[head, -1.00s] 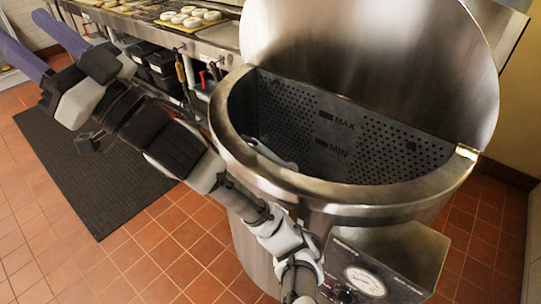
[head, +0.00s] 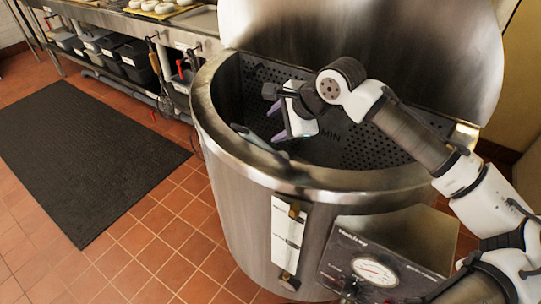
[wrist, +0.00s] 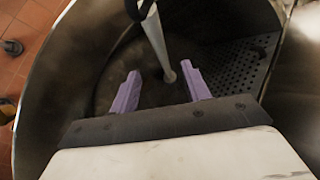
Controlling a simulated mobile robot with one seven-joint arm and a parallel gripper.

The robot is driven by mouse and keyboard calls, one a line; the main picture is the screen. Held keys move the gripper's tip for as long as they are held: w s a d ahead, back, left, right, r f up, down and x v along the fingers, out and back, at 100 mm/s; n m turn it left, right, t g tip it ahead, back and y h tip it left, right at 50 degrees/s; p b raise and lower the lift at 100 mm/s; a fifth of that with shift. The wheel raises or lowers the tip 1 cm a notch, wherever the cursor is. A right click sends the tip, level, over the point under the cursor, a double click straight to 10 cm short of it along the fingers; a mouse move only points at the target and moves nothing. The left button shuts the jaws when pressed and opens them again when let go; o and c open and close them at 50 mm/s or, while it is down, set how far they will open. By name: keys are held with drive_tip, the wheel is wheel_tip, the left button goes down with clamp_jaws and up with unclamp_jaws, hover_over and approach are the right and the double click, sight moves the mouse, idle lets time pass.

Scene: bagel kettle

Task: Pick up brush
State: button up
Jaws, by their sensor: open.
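A large steel kettle (head: 300,181) stands with its lid raised. A pale, long handle (head: 260,143), seemingly the brush, leans inside it near the front left rim. In the wrist view the pale handle (wrist: 156,42) runs down into the kettle, with a dark loop at its upper end. Its lower end lies beyond my fingertips, and I cannot make out bristles. My gripper (head: 281,124) reaches into the kettle mouth, its purple fingers pointing down beside the handle. The wrist view shows my gripper (wrist: 160,70) open, with the handle appearing between the fingertips but not clamped.
The kettle's raised lid (head: 370,50) stands behind my arm. A perforated plate (head: 360,145) lines the inside back. A control box with a dial (head: 374,271) is at the front. A counter with hanging utensils (head: 158,75) and a black mat (head: 85,155) are to the left.

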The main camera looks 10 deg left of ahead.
sight(259, 139)
drive_tip(key=p+x, duration=0.1)
drive_tip(key=x, duration=0.7)
drive_tip(key=shift+d+f, duration=0.15)
drive_tip(key=shift+f, duration=0.05)
drive_tip(key=shift+d+p+x, duration=0.2)
drive_tip(key=shift+p+x, duration=0.5)
drive_tip(key=shift+x, duration=2)
drive_tip(key=shift+w, duration=0.2)
clamp_jaws()
